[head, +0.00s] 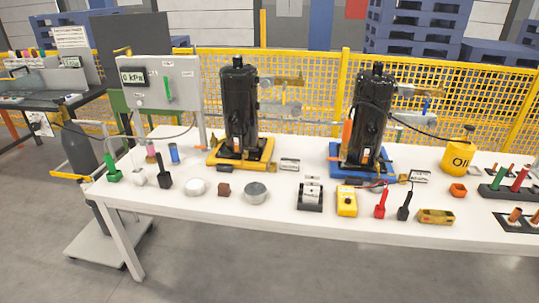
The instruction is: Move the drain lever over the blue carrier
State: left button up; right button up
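The blue carrier (390,160) sits on the white table right of centre, with a tall black compressor (372,115) standing upright on it. I cannot tell for sure which part is the drain lever. An orange upright piece (347,134) stands at the compressor's left side, and a small blue handle-like part (426,104) shows at the pipe fittings to its right. A green lever (168,88) is on the grey gauge panel (190,85), whose display reads 0 kPa. Neither of my grippers is in view.
A yellow carrier (215,157) holds a second black compressor (239,100). Several small items, a yellow meter (346,200) and a red-handled tool (381,203) line the front of the table (285,222). A yellow oil can (457,157) stands at right. A yellow mesh fence (300,80) is behind.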

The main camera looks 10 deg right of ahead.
aim_at(378, 161)
jog(key=k+l+u, duration=0.1)
jog(key=l+u, duration=0.4)
jog(key=l, duration=0.4)
jog(key=l+u, duration=0.1)
jog(key=l, duration=0.35)
jog(key=k+l+u, duration=0.15)
jog(key=l, duration=0.35)
jog(key=k+l, duration=0.1)
jog(key=l, duration=0.35)
jog(key=k+l, duration=0.1)
jog(key=l, duration=0.3)
jog(key=k+l, duration=0.1)
jog(key=l, duration=0.35)
jog(key=k+l, duration=0.1)
jog(key=l, duration=0.35)
jog(key=k+l+u, duration=0.1)
jog(key=l, duration=0.35)
jog(key=k+l, duration=0.15)
jog(key=l, duration=0.25)
